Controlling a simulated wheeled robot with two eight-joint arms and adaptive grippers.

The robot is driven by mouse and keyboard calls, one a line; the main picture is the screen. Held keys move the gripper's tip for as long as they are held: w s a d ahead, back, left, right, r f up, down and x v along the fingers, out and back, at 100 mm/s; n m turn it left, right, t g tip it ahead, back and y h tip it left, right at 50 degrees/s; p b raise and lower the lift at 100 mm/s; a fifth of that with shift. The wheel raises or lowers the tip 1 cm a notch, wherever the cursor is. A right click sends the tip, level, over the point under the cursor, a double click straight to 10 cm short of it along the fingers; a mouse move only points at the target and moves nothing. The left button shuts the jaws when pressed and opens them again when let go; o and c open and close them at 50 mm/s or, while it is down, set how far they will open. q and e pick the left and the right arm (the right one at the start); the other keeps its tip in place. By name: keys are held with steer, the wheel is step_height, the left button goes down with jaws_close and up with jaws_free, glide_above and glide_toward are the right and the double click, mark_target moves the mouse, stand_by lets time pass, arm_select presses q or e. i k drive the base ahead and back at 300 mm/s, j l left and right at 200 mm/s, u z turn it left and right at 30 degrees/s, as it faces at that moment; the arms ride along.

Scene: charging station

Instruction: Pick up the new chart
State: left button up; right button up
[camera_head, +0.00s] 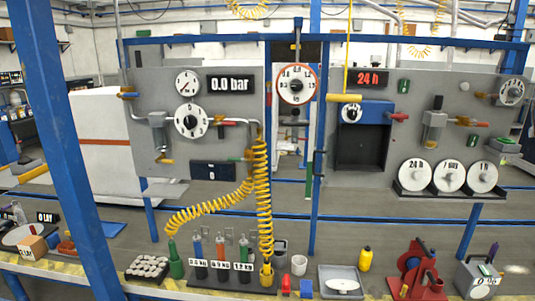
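Three round white charts stand side by side in a dark rack (440,194) on the lower part of the right grey panel. The left chart (416,174) is marked 24 h. The middle chart (450,176) seems to read 7 day, and the right chart (482,176) has a short label that is hard to read. Which one is the new chart is not marked. A round white dial or chart with a red rim (297,84) hangs in the middle opening. Neither of my grippers is in view.
Yellow coiled hoses (262,190) hang before the left panel. A blue post (70,140) crosses the left side.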

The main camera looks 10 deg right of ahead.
mark_target(449, 175)
steer(key=z, duration=1.5)
